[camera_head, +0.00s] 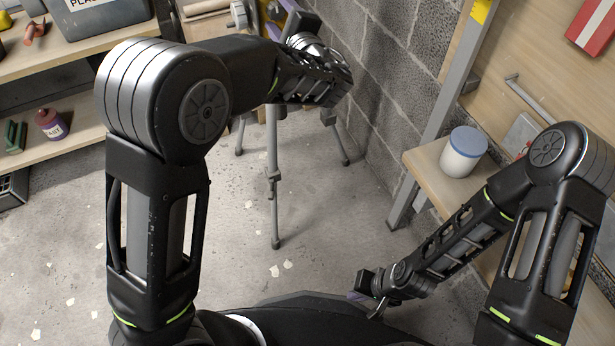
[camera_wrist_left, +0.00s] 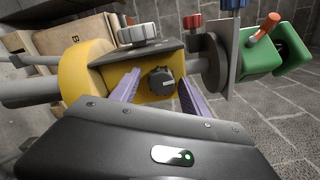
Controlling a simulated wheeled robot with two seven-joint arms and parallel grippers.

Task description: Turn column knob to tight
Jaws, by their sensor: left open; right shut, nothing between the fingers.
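In the left wrist view, a black knob (camera_wrist_left: 161,80) with a pale pointer mark sits on the face of a yellow housing (camera_wrist_left: 82,72). My left gripper (camera_wrist_left: 160,76) is open, with one purple finger on each side of the black knob; I cannot tell whether they touch it. A grey ribbed knob (camera_wrist_left: 138,34) sits on top of the housing. No label tells me which is the column knob. In the head view, my left arm hides most of this device. My right gripper (camera_head: 362,297) is shut and empty, low by my base.
In the head view, a tripod (camera_head: 272,175) stands by the block wall. A shelf with a blue-lidded jar (camera_head: 464,152) is at right.

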